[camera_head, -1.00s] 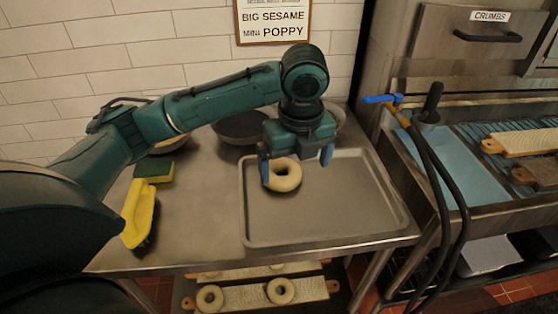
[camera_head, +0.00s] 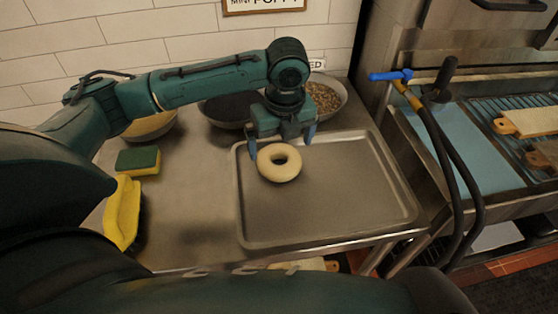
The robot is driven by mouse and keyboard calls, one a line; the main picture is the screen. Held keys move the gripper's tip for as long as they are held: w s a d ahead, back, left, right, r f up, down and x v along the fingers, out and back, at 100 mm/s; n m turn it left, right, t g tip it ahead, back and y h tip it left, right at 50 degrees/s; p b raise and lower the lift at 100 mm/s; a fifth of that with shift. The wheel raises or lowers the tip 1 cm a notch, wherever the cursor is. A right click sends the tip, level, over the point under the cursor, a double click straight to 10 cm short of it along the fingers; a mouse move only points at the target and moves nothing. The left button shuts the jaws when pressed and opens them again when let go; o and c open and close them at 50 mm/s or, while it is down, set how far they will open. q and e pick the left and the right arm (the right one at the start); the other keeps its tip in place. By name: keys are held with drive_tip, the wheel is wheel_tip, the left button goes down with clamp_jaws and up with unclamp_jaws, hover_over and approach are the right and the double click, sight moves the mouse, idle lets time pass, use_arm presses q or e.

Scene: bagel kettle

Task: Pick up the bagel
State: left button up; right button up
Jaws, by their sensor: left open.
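The pale, ring-shaped bagel (camera_head: 280,176) lies flat near the back left corner of a grey metal tray (camera_head: 330,235) on the steel table. My left gripper (camera_head: 282,146) is open, pointing down just behind and above the bagel. Its left finger is by the bagel's upper left edge, and its right finger is past the upper right side. No finger is closed on the bagel, and whether one touches it I cannot tell. My right gripper is not in view.
Bowls (camera_head: 326,97) stand along the wall behind my left gripper. A green and yellow sponge (camera_head: 138,161) and a yellow-handled brush (camera_head: 122,213) lie at the left. A blue-handled hose (camera_head: 390,75) hangs right of the tray. The tray's right half is clear.

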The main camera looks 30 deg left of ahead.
sight(280, 157)
use_arm(q)
drive_tip(key=f, duration=0.4)
drive_tip(key=shift+a+f, duration=0.15)
drive_tip(key=shift+a, duration=0.1)
drive_tip(key=shift+w+f, duration=0.15)
drive_tip(key=shift+f, duration=0.4)
drive_tip(key=shift+c, duration=0.6)
drive_tip(key=c, duration=0.5)
drive_tip(key=shift+c, duration=0.2)
